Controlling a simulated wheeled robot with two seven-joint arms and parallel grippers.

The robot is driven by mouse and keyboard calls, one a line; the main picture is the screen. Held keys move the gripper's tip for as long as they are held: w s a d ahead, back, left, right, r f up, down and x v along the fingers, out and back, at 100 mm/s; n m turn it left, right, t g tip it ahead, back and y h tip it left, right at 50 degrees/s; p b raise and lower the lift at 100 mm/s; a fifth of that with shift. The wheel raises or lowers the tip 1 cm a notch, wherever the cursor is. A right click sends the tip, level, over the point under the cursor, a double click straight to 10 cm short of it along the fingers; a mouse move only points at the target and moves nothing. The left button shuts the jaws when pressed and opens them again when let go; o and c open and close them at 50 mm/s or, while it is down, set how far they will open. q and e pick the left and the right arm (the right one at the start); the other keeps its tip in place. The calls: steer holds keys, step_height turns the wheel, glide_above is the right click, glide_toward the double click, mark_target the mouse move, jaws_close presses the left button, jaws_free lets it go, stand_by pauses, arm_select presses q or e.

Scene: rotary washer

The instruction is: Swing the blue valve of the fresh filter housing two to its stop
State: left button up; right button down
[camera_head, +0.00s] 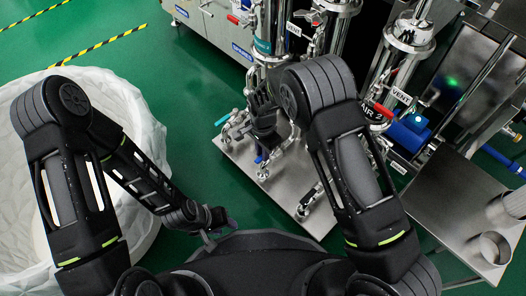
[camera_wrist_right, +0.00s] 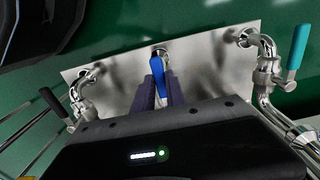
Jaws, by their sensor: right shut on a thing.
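The blue valve handle (camera_wrist_right: 157,72) stands between the two fingers of my right gripper (camera_wrist_right: 160,92) in the right wrist view, with the fingers closed on it. Its lower part is hidden between the fingers. In the head view, the blue handle (camera_head: 259,158) shows small just below my right gripper (camera_head: 262,143), over the steel base plate, beside the steel filter housings. My left gripper (camera_head: 220,231) hangs low near my body, away from the valve, with its fingers apart and nothing between them.
A teal-handled valve (camera_wrist_right: 298,46) stands right of the blue one, and a black-handled valve (camera_wrist_right: 54,102) stands left. The steel base plate (camera_head: 312,222) lies on the green floor. A lined white bin (camera_head: 140,108) is at left. A steel table (camera_head: 440,205) is at right.

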steer(key=c, duration=1.4)
jaws_free()
steer(key=shift+o, duration=0.2)
steer(key=shift+r, duration=0.1)
step_height(320, 180, up, 8)
steer(key=p, duration=0.3)
steer(key=shift+f, duration=0.2)
